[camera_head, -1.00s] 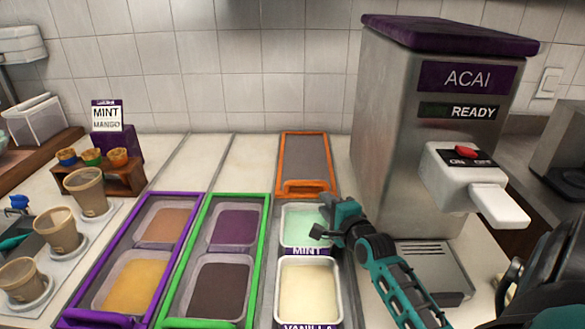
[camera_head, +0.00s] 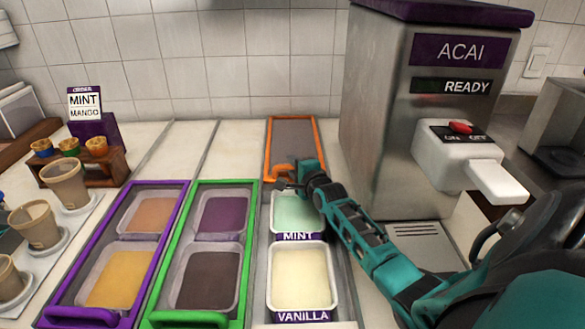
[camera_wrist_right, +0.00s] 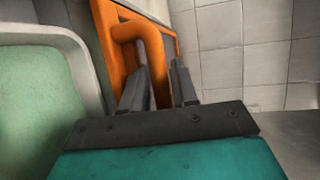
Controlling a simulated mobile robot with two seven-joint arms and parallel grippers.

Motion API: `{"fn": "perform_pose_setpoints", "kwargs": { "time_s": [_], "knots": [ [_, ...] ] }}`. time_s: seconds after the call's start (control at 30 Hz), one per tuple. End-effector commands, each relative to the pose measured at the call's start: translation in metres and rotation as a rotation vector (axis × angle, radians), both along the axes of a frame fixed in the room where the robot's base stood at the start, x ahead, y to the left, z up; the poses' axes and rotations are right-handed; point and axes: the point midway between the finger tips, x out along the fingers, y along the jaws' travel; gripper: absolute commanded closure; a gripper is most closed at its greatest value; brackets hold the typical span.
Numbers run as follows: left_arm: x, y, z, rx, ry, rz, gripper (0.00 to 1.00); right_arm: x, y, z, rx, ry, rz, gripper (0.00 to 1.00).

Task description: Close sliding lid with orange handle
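The sliding lid with the orange handle (camera_head: 292,139) is an orange-framed grey panel at the back of the right-hand topping column. It lies behind the mint tub (camera_head: 297,214) and the vanilla tub (camera_head: 300,275), which are both uncovered. Its handle (camera_head: 278,171) is at the near end, partly hidden by my right gripper (camera_head: 285,183). In the right wrist view the orange handle (camera_wrist_right: 153,45) rises at the fingers of my right gripper (camera_wrist_right: 163,68). The fingers are apart, with part of the handle showing between them; contact is unclear. My left gripper is out of view.
A green-framed lid (camera_head: 250,238) and a purple-framed lid (camera_head: 178,217) cover the neighbouring tubs on the left. The acai machine (camera_head: 385,130) stands close on the right. Cups (camera_head: 65,183) stand at the far left. Bare counter (camera_head: 232,150) lies left of the orange lid.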

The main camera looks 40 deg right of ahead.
Motion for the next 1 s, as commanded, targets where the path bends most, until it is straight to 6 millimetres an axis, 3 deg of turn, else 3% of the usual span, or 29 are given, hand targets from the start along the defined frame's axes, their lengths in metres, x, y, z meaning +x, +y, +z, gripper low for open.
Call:
{"fn": "perform_pose_setpoints", "kwargs": {
  "time_s": [0.47,0.77,1.0],
  "knots": [
    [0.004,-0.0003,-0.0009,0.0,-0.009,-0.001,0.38,0.011,-0.0038,-0.0015,0.0,-0.001,-0.001,0.72],
    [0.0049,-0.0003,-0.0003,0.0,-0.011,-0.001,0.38,0.0109,-0.0038,-0.0016,0.0,-0.001,-0.001,0.99],
    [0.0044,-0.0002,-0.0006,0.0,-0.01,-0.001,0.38,0.0108,-0.0038,-0.0016,0.0,-0.001,-0.001,1.0]
  ]
}}
